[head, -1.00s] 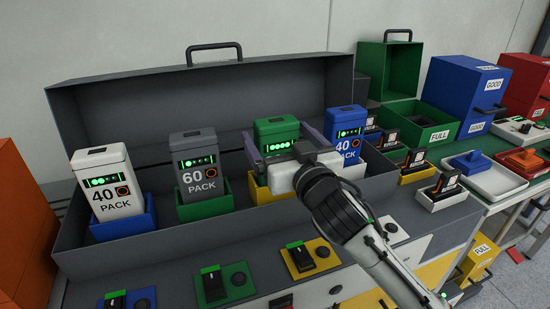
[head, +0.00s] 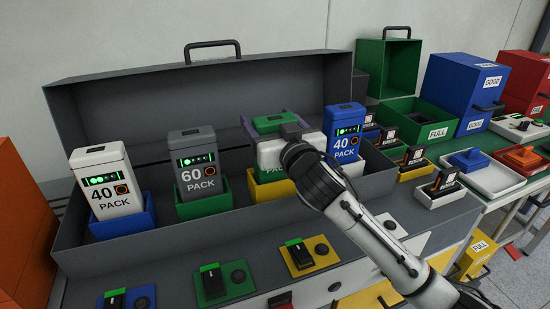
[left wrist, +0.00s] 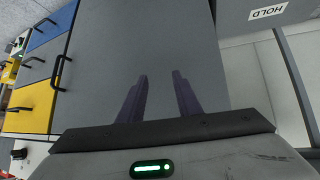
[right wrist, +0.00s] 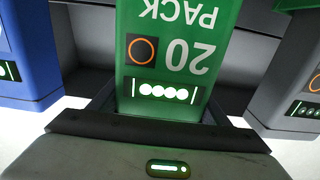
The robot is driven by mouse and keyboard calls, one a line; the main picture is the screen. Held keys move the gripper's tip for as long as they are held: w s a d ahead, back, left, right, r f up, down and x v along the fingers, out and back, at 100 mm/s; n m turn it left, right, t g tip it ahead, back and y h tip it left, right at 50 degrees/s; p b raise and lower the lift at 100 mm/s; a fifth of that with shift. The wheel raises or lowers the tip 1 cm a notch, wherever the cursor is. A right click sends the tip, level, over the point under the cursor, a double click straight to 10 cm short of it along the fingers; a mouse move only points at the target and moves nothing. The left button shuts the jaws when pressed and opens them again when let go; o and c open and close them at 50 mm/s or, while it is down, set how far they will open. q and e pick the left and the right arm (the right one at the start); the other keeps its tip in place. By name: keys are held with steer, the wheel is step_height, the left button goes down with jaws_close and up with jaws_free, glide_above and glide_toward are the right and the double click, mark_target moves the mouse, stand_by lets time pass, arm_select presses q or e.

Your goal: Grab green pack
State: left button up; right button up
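The green pack (head: 275,122), labelled 20 PACK, stands upright in a yellow holder (head: 264,193) inside the grey case, between the grey 60 pack and the blue 40 pack. My right gripper (head: 272,131) is in front of it and hides most of its face. In the right wrist view the green pack (right wrist: 165,50) fills the middle, with one finger on each side; the fingers are open around it, and I cannot tell whether they touch it. My left gripper (left wrist: 163,80) is open and empty above a plain grey surface.
The grey 60 pack (head: 193,162) and blue 40 pack (head: 343,125) stand close on either side. A white 40 pack (head: 99,180) is at left. The raised lid (head: 130,110) rises behind. Several switch plates line the front.

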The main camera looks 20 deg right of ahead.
steer(key=c, duration=0.7)
arm_select(q)
steer(key=shift+s+f, duration=0.1)
steer(key=shift+s, duration=0.15)
arm_select(e)
steer(key=shift+r, duration=0.1)
steer(key=c, duration=0.3)
arm_select(q)
steer(key=shift+s+a+r+p, duration=0.1)
steer(key=shift+r+p, duration=0.3)
steer(key=shift+p, duration=0.35)
arm_select(e)
step_height(320, 180, up, 10)
steer(key=shift+r, duration=0.1)
steer(key=shift+c, duration=0.2)
arm_select(q)
steer(key=shift+r, duration=0.1)
